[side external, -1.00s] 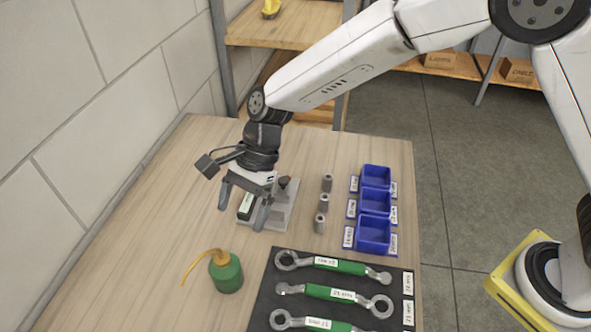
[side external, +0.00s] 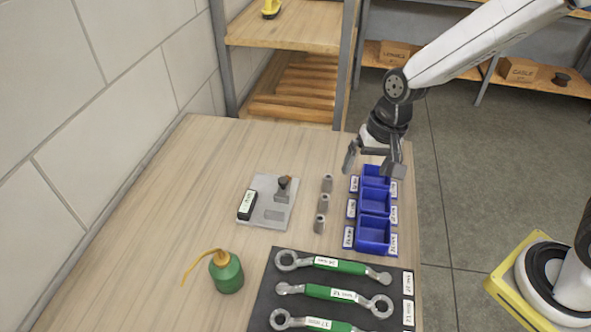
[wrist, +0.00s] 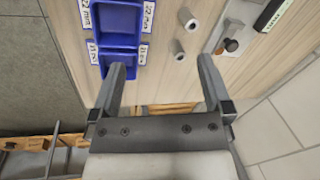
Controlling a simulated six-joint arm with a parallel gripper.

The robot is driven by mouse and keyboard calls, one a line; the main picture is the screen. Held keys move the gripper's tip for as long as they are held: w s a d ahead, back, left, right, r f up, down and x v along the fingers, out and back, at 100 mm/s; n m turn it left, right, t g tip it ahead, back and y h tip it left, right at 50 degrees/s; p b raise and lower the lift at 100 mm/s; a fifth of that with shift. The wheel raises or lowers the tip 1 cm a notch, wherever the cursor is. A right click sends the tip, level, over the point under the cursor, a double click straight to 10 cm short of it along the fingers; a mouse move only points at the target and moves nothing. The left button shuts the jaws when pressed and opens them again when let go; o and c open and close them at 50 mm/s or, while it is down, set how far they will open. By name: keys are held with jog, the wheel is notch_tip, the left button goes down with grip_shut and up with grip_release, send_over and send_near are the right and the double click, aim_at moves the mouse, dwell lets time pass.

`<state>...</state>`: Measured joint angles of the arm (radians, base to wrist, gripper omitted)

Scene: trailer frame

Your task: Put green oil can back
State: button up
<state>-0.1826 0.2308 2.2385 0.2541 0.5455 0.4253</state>
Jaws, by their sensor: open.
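The green oil can (side external: 226,272) stands upright on the wooden table at the front left, its thin yellow-orange spout pointing left. It is not in the wrist view. My gripper (side external: 374,166) is open and empty. It is above the far end of the blue bins, far from the can, toward the table's back right edge. In the wrist view my gripper (wrist: 160,100) shows its two fingers spread with nothing between them.
A grey plate (side external: 268,203) with a black labelled block and a knob sits mid-table. A dark mat (side external: 262,297) with green-handled wrenches lies at the front.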

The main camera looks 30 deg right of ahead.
jog(key=s+d+n+t+h, duration=0.1)
jog(key=s+d+n, duration=0.4)
jog(key=s+d, duration=0.2)
jog(key=shift+d+f+h, duration=0.2)
jog(key=shift+d+h, duration=0.2)
jog(key=shift+d, duration=0.55)
